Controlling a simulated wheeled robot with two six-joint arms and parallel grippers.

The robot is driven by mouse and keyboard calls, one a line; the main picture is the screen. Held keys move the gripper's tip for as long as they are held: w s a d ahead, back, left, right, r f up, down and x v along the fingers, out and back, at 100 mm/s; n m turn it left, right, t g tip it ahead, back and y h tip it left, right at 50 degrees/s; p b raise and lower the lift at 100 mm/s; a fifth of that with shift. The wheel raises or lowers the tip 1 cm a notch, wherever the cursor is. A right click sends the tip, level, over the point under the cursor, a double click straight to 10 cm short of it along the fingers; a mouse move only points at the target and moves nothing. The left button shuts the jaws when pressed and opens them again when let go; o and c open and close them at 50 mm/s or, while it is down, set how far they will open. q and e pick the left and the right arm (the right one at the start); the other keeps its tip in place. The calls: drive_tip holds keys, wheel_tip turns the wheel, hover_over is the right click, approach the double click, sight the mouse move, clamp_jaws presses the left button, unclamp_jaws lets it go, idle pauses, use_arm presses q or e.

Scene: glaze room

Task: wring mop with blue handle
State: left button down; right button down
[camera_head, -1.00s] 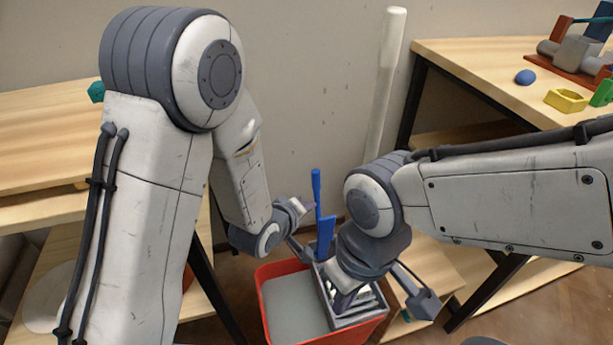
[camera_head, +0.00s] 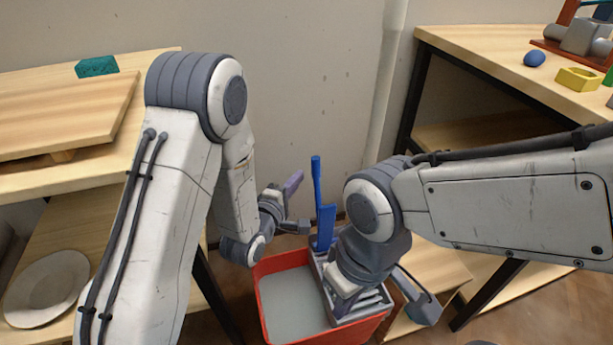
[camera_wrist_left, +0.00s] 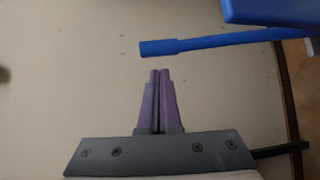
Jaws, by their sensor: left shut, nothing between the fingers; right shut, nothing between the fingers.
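A blue handle (camera_head: 317,185) stands upright, with a wider blue part (camera_head: 326,226) below it, at the back of the grey slotted wringer (camera_head: 362,308). The wringer sits in the right part of a red bucket (camera_head: 262,300) holding greyish liquid. In the left wrist view the blue handle (camera_wrist_left: 205,43) lies across, ahead of my shut purple fingers and apart from them. My left gripper (camera_head: 294,182) is shut and empty, just left of the handle. My right gripper (camera_head: 342,297) is shut and empty over the wringer, partly hidden by its own wrist. A mop head cannot be made out.
A wooden table (camera_head: 60,110) with a teal block (camera_head: 97,66) stands left; a white plate (camera_head: 45,290) lies on its lower shelf. A right table (camera_head: 480,50) holds a blue ball (camera_head: 534,58) and a yellow block (camera_head: 577,78). A pale pole (camera_head: 388,85) stands near the wall.

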use_arm(q)
drive_tip(key=x, duration=0.6)
drive_tip(key=shift+r+b, duration=0.15)
drive_tip(key=shift+b, duration=0.2)
